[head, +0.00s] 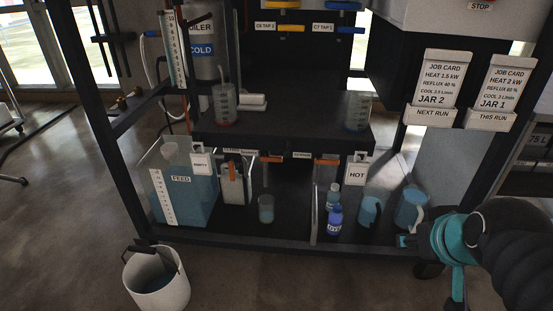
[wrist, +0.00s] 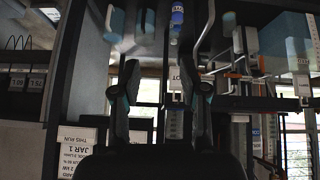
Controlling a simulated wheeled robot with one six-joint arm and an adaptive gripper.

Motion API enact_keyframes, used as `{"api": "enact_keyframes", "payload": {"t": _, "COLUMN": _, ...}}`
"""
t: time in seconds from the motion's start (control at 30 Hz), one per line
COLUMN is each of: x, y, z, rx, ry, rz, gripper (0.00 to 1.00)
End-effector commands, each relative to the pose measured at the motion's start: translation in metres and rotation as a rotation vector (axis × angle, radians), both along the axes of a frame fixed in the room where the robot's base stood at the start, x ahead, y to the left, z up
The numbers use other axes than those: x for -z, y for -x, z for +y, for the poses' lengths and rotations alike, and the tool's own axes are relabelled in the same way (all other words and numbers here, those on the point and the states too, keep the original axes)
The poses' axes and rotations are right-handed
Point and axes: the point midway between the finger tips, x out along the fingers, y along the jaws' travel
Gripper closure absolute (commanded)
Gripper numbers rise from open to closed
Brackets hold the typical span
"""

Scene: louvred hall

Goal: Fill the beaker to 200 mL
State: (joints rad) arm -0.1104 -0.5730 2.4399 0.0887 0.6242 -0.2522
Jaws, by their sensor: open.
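A small clear beaker-like vessel (head: 266,208) with some teal liquid stands upright on the lower shelf, right of the FEED tank (head: 185,200). Its scale and level are too small to read. Two larger teal vessels with pale handles, one (head: 370,209) and another (head: 409,207), stand at the shelf's right. My gripper (head: 408,241) is at the right front edge of the rack, in front of the right vessel and well right of the beaker-like vessel. In the wrist view, which is upside down, my gripper (wrist: 168,82) has its fingers apart with nothing held between them.
Graduated jars (head: 225,103) and (head: 357,110) sit on the upper shelf. A HOT sign (head: 356,173) hangs below it. A white bucket (head: 157,288) stands on the floor at left.

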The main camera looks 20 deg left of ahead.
Motion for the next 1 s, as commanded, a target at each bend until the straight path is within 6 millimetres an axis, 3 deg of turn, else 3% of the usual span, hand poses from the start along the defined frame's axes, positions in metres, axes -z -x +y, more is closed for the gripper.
{"api": "enact_keyframes", "payload": {"t": 0.03, "x": 0.004, "y": -0.023, "z": 0.017, "rx": -0.075, "ry": 0.016, "rz": -0.039, "gripper": 0.56}}
{"api": "enact_keyframes", "payload": {"t": 0.2, "x": 0.005, "y": -0.093, "z": 0.074, "rx": -0.292, "ry": 0.092, "rz": -0.222, "gripper": 0.56}}
{"api": "enact_keyframes", "payload": {"t": 0.5, "x": 0.027, "y": -0.185, "z": 0.181, "rx": -0.548, "ry": 0.311, "rz": -0.545, "gripper": 0.56}}
{"api": "enact_keyframes", "payload": {"t": 0.73, "x": 0.064, "y": -0.225, "z": 0.260, "rx": -0.653, "ry": 0.568, "rz": -0.764, "gripper": 0.56}}
{"api": "enact_keyframes", "payload": {"t": 1.0, "x": 0.116, "y": -0.232, "z": 0.332, "rx": -0.702, "ry": 0.936, "rz": -0.948, "gripper": 0.56}}
